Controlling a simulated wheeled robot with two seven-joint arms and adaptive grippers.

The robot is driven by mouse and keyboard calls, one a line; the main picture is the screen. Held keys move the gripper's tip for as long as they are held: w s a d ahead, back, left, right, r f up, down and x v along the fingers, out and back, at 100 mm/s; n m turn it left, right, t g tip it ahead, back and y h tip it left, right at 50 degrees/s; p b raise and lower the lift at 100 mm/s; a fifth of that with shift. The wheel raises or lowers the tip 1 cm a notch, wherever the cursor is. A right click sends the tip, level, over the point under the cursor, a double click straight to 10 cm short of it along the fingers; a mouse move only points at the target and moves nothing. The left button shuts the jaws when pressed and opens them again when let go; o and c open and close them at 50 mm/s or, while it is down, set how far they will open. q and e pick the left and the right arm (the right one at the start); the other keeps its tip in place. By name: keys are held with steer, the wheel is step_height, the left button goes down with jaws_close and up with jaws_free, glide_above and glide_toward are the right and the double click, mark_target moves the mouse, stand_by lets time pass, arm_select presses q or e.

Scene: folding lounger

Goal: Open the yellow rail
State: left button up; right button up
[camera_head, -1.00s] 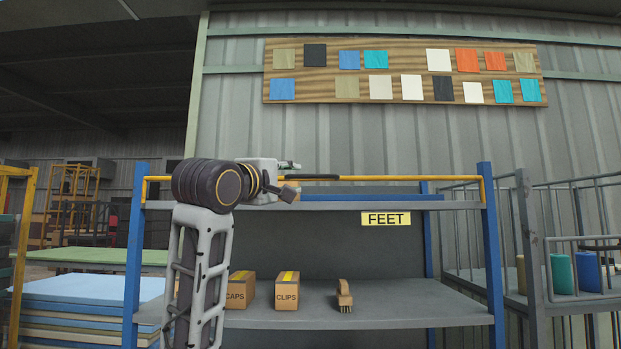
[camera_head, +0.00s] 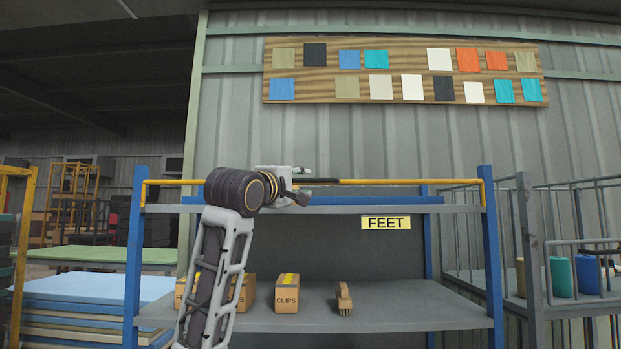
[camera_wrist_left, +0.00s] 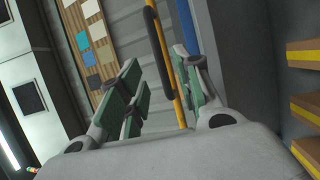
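The yellow rail (camera_head: 420,182) runs across the front of the rack's top shelf between two blue posts, with a dark handle (camera_head: 327,181) near its middle. My left gripper (camera_head: 304,185) is at the rail, next to the handle's left part. In the left wrist view the gripper (camera_wrist_left: 163,92) is open, with green-padded fingers apart. The rail (camera_wrist_left: 180,112) and dark handle (camera_wrist_left: 158,48) appear in the gap between the fingers, nearer the right finger. I cannot tell whether they touch. My right gripper is not in view.
The rack's lower shelf (camera_head: 400,305) holds cardboard boxes (camera_head: 287,294) and a brush (camera_head: 344,298). A grey barred rack (camera_head: 535,270) stands at the right. Stacked panels (camera_head: 75,300) lie at the left.

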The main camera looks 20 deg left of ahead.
mark_target(309, 180)
arm_select(q)
steer(key=p+x, duration=0.2)
steer(key=x, duration=0.5)
steer(key=shift+r, duration=0.1)
steer(key=shift+w+d+p, duration=0.1)
steer(key=shift+w+p, duration=0.3)
steer(key=shift+w, duration=0.15)
steer(key=shift+c, duration=0.2)
jaws_close()
steer(key=shift+s+r, duration=0.1)
